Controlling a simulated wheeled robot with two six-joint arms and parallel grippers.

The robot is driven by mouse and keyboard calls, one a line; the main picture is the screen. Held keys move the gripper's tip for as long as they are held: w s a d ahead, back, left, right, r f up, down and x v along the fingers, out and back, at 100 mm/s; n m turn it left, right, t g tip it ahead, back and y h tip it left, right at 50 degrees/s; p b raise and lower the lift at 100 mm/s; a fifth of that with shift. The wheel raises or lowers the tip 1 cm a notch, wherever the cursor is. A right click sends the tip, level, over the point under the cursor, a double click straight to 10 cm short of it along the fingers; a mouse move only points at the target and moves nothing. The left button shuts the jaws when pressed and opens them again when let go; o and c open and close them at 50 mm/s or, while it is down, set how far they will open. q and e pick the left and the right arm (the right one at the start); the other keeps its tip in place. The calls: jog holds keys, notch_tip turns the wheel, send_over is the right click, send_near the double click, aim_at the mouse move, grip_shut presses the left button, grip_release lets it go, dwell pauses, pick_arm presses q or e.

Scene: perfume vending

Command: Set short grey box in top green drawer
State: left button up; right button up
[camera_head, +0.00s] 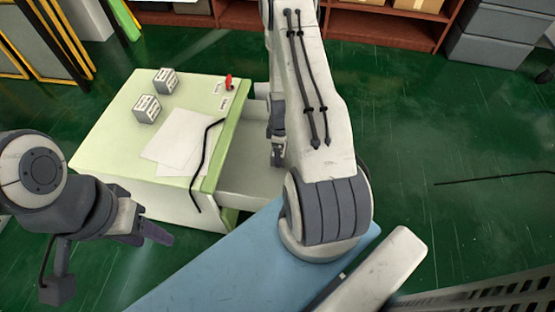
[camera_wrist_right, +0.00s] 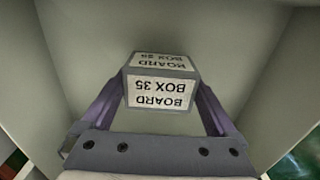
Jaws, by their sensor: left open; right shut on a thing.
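The short grey box (camera_wrist_right: 161,85) has white labels reading "BOARD BOX 35". My right gripper (camera_wrist_right: 160,100) is shut on it, one finger on each side. Pale drawer walls (camera_wrist_right: 70,50) surround the box in the right wrist view; I cannot tell whether it touches the floor. In the head view the top green drawer (camera_head: 245,165) is pulled out from the pale green cabinet (camera_head: 110,135). My right gripper (camera_head: 278,155) reaches down into the drawer there, and the held box is hidden. My left gripper (camera_head: 150,234) is open and empty, in front of the cabinet.
Two grey labelled boxes (camera_head: 165,81) (camera_head: 147,109), white papers (camera_head: 182,138), a black cable (camera_head: 203,160) and a red knob (camera_head: 228,82) are on the cabinet top. A reddish shelf (camera_head: 365,30) and grey bins (camera_head: 492,35) stand behind.

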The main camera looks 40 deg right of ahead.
notch_tip(320, 180, down, 4)
jog(key=shift+r+b, duration=0.1)
jog(key=shift+b, duration=0.7)
